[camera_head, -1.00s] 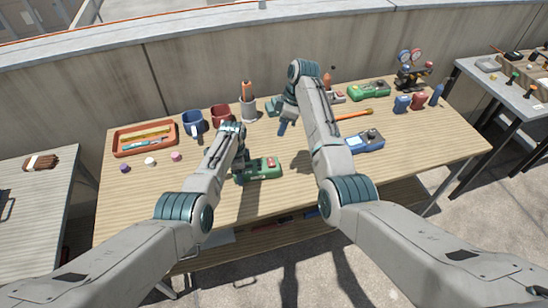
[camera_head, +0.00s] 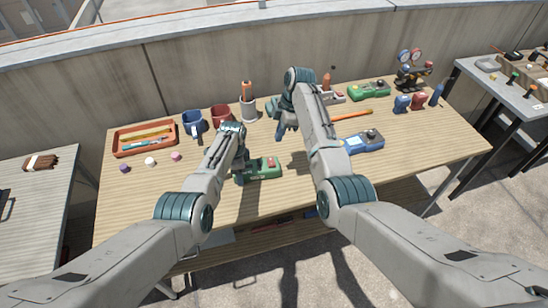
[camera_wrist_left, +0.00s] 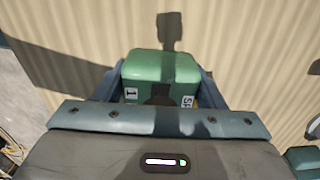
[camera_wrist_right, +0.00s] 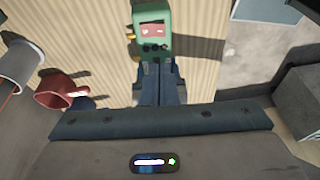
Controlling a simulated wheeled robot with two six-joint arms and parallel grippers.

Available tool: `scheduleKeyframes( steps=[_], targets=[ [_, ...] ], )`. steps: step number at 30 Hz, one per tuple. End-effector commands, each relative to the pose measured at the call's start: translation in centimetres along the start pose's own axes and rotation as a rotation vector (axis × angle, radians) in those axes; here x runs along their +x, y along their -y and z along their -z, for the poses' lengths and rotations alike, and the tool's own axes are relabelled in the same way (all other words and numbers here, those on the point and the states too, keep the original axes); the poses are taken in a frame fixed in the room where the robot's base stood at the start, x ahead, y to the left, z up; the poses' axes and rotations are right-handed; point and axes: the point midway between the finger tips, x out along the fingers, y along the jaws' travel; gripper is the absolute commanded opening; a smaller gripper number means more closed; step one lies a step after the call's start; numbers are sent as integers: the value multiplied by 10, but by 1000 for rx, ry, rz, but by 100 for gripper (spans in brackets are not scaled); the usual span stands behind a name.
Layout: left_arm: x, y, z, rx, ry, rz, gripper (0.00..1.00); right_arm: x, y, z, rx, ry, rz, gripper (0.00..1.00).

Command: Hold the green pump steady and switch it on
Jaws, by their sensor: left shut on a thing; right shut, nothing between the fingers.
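The green pump (camera_head: 264,167) lies on the wooden table with a red patch on its top near the right end. My left gripper (camera_head: 240,178) is shut on its left end. In the left wrist view the green body (camera_wrist_left: 160,68) sits between the two fingers, with white labels on it. My right gripper (camera_head: 281,136) is shut and empty, above the table behind the pump and apart from it. In the right wrist view the closed fingers (camera_wrist_right: 157,84) point towards the green pump (camera_wrist_right: 152,18), whose red panel and dark knobs show. The pump's left end is partly hidden by my left gripper.
A blue device (camera_head: 364,142) lies to the right and another green device (camera_head: 370,91) at the back right. A pen cup (camera_head: 249,108), a red mug (camera_head: 221,117) and a blue mug (camera_head: 192,122) stand behind. An orange tray (camera_head: 146,139) is at the left. The table's front is clear.

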Motion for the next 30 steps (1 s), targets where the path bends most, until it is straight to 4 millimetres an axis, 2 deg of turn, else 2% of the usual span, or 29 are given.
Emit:
scheduleKeyframes(
  steps=[3, 9, 15, 21, 30],
  targets=[
    [0, 0, 0, 0, 0, 1, 21, 27, 1, 0, 1, -1, 4, 0],
    [0, 0, 0, 0, 0, 1, 21, 70, 1, 0, 0, -1, 4, 0],
    [0, 0, 0, 0, 0, 1, 21, 98, 3, -8, 1, 0, 1, 0],
    [0, 0, 0, 0, 0, 1, 21, 108, 3, -11, 1, 0, -1, 0],
    [0, 0, 0, 0, 0, 1, 21, 109, 3, -11, 1, 0, -1, 0]
  ],
)
